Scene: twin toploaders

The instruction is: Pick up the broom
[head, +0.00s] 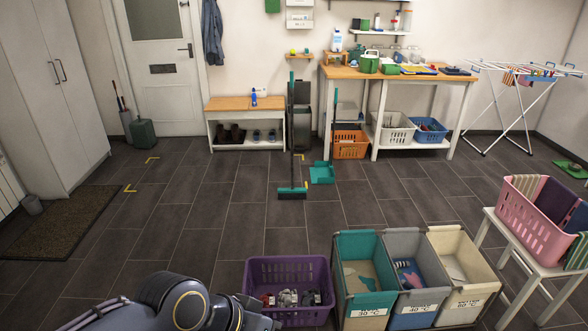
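The broom (292,193) stands upright on the dark tiled floor near the middle of the head view. It has a wide teal-and-dark head with bristles on the floor, a long black handle and a teal grip at the top. Its handle passes in front of the wall and the dark bin behind it. Part of my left arm shows at the bottom left, far in front of the broom and apart from it. I make out no fingertips of my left gripper. My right gripper is not in view.
A teal long-handled dustpan (322,173) stands just right of the broom. A purple basket (290,263) and a three-part laundry sorter (361,248) stand in front. A bench (212,128) and a worktable (377,138) stand behind. The floor left of the broom is clear.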

